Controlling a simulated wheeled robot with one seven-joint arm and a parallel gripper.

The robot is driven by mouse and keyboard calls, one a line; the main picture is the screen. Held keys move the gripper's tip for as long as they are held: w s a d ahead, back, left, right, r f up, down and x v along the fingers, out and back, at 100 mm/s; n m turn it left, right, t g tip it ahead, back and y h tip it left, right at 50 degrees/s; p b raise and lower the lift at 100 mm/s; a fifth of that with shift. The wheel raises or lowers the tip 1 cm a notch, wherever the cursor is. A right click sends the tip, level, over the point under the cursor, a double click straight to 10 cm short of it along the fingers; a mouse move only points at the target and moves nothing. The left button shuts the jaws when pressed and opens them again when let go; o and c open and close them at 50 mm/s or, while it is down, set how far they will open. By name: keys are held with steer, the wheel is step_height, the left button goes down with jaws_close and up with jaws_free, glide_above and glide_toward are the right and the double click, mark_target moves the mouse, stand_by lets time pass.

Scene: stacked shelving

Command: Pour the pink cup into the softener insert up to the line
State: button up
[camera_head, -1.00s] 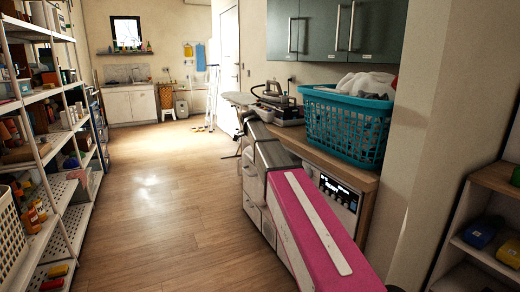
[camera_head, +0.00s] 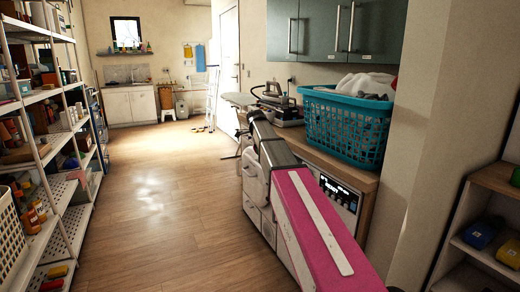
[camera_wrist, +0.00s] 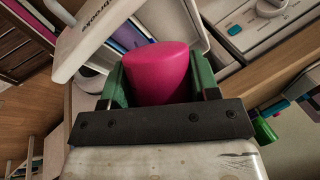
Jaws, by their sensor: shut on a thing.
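The pink cup (camera_wrist: 155,72) is in the wrist view, between the two green fingers of my gripper (camera_wrist: 160,82), which is shut on it. I see its smooth side and a rounded end; its opening and contents are hidden. A white drawer-like piece with dark lettering (camera_wrist: 92,38) lies just beyond the cup at upper left. I cannot make out a softener insert or a fill line. In the head view my arm hides the gripper and cup. The front-loading machine's panel with a display (camera_head: 338,192) shows beside my arm.
A teal laundry basket (camera_head: 345,125) with white cloth stands on the wooden counter (camera_head: 358,176). An iron (camera_head: 275,92) sits farther back. A white panel with a round dial (camera_wrist: 270,8) is at upper right in the wrist view. Shelves (camera_head: 45,150) line the left; the floor between is clear.

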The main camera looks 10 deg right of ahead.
stand_by(0.4)
steer(key=shift+f+y, duration=0.1)
steer(key=shift+y, duration=0.3)
stand_by(0.7)
steer(key=shift+f+y, duration=0.15)
steer(key=shift+y, duration=0.15)
stand_by(0.6)
steer(key=shift+r+h, duration=0.25)
steer(key=shift+h, duration=0.45)
